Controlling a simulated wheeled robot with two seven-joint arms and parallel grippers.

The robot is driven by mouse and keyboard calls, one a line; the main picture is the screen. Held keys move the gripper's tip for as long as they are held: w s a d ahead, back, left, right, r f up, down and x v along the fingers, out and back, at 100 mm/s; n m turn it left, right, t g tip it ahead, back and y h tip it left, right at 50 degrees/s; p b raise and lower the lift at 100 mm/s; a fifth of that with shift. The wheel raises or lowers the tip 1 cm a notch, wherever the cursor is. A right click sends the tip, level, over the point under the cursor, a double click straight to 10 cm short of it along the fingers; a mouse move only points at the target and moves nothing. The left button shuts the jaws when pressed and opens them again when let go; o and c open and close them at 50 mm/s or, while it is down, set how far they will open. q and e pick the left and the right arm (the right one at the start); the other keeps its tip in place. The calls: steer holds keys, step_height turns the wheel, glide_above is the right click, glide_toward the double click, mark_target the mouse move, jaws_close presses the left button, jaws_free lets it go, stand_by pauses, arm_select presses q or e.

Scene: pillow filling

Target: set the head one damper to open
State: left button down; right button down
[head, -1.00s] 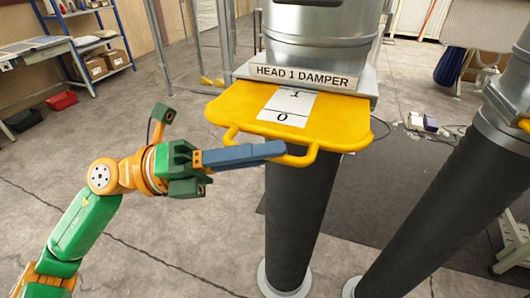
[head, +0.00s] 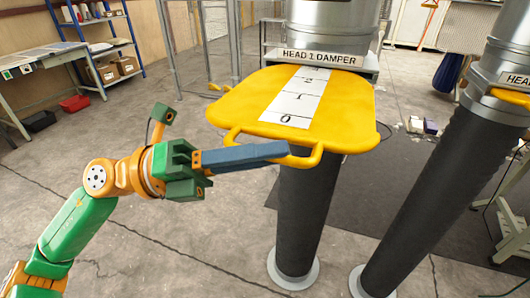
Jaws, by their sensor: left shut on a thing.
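The head 1 damper is a yellow slide plate (head: 235,102) sticking out toward me from a metal duct, under the label "HEAD 1 DAMPER" (head: 318,57). A white scale strip (head: 298,98) on it shows several marks, with 0 nearest the front edge. A yellow loop handle (head: 314,158) runs along the front edge. My left gripper (head: 285,151), with blue-grey fingers, comes in from the left and is shut on the handle; the fingers hide part of it. My right gripper is not in view.
A second duct with a dark hose (head: 430,185) stands at the right, with its own yellow plate (head: 510,97) at the picture edge. A dark hose (head: 305,215) hangs below the head 1 plate. A workbench (head: 45,58) and blue shelf stand at the back left. The floor at left is open.

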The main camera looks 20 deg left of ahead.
arm_select(q)
steer(key=c, duration=0.9)
jaws_free()
steer(key=shift+s, duration=0.2)
steer(key=shift+a+f+b, duration=0.2)
steer(key=shift+b, duration=0.1)
steer(key=b+v, duration=0.4)
steer(key=v, duration=0.2)
steer(key=shift+s+a+r+b, duration=0.1)
steer(key=shift+s+a+b, duration=0.05)
steer(key=shift+a+b, duration=0.25)
